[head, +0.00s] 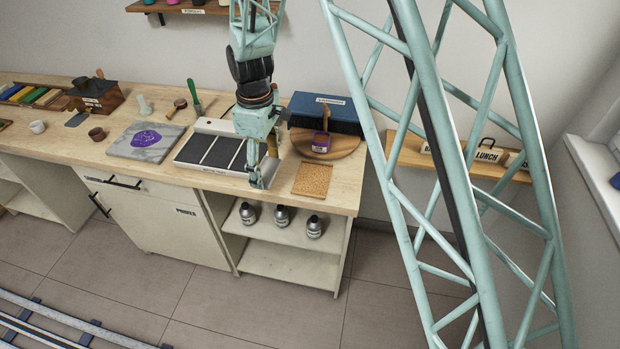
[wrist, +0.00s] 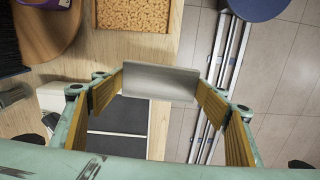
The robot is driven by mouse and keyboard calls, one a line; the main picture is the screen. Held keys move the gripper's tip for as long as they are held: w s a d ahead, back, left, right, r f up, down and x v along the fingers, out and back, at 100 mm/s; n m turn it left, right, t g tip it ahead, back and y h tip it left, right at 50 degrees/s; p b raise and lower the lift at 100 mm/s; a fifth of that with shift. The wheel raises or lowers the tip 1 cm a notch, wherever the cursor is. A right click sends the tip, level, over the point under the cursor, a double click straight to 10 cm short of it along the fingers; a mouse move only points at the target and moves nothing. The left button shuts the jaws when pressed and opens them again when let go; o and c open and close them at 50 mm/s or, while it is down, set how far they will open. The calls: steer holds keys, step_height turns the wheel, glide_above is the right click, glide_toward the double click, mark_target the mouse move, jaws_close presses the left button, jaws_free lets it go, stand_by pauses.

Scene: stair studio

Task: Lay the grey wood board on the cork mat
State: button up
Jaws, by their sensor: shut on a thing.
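The grey wood board (wrist: 160,82) is a small flat grey rectangle, held between the fingers of my gripper (wrist: 160,88) in the wrist view. In the head view the grey board (head: 268,171) hangs at the tip of my gripper (head: 262,176), above the counter's front edge, and it looks tilted there. The cork mat (head: 312,180) is a brown speckled square lying on the counter, just right of the gripper. The cork mat also shows at the top of the wrist view (wrist: 134,14). The mat's visible surface is bare. The board is apart from the mat.
A tray with dark panels (head: 212,151) lies left of the gripper. A round wooden board (head: 345,146) with a purple container (head: 321,142) stands behind the mat, near a blue box (head: 325,107). A marble slab (head: 146,140) lies further left. Bottles stand on the shelf below.

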steer(key=shift+s+a+n, duration=0.3)
steer(key=shift+s+a, duration=0.05)
steer(key=shift+a, duration=0.4)
steer(key=shift+d, duration=0.15)
glide_above(313, 179)
steer(key=a, duration=0.1)
steer(key=shift+a+f, duration=0.1)
steer(key=shift+f, duration=0.6)
steer(key=shift+d, duration=0.45)
steer(key=shift+d+f, duration=0.2)
steer(key=shift+f, duration=0.1)
steer(key=shift+w+f, duration=0.1)
steer(key=shift+f, duration=1.45)
steer(key=shift+f, duration=0.1)
